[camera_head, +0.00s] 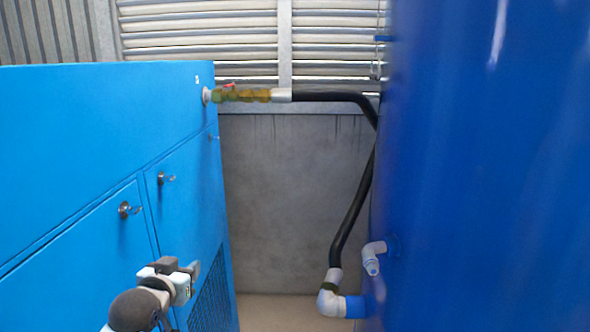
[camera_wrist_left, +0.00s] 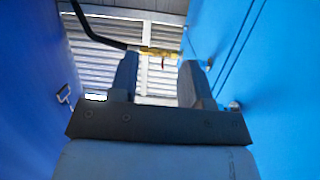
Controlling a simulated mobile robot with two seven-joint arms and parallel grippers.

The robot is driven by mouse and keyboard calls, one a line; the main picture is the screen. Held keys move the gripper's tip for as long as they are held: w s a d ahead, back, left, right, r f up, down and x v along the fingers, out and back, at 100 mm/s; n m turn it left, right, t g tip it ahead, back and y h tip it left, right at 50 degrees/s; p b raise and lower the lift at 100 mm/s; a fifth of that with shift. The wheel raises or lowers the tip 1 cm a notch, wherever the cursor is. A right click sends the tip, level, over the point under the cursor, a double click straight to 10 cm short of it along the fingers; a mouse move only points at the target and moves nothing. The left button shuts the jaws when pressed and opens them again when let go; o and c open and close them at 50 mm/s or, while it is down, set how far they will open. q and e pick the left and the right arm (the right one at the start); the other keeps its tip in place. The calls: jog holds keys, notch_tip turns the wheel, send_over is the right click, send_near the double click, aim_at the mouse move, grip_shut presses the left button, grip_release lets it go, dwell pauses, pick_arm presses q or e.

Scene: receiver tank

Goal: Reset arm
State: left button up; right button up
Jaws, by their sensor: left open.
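My left gripper (camera_head: 180,271) is at the lower left of the head view, in front of the blue cabinet (camera_head: 90,150). In the left wrist view its two dark fingers (camera_wrist_left: 160,62) stand apart with nothing between them. A brass valve with a red handle (camera_head: 243,95) sticks out of the cabinet's upper corner. It also shows beyond the fingertips in the left wrist view (camera_wrist_left: 158,52), apart from them. My right gripper is not in view.
A large blue tank (camera_head: 490,170) fills the right. A black hose (camera_head: 353,205) runs from the valve to a white elbow (camera_head: 329,302) low on the tank. A small white pipe spout (camera_head: 372,262) sticks out above it. Between cabinet and tank is an open gap before a grey wall (camera_head: 285,190).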

pick_arm(q)
jog(key=s+d+f+g, duration=0.1)
jog(key=s+f, duration=0.6)
jog(key=f, duration=0.4)
jog(key=s+d+f+g, duration=0.1)
jog(key=s+f, duration=0.6)
jog(key=f, duration=0.4)
jog(key=s+f+g, duration=0.1)
jog(key=s+f, duration=0.5)
jog(key=s, duration=0.2)
jog(key=s+d+f+m+g+h, duration=0.1)
jog(key=s+f, duration=0.5)
jog(key=s, duration=0.3)
jog(key=shift+d+h, duration=0.3)
jog(key=shift+s, duration=0.15)
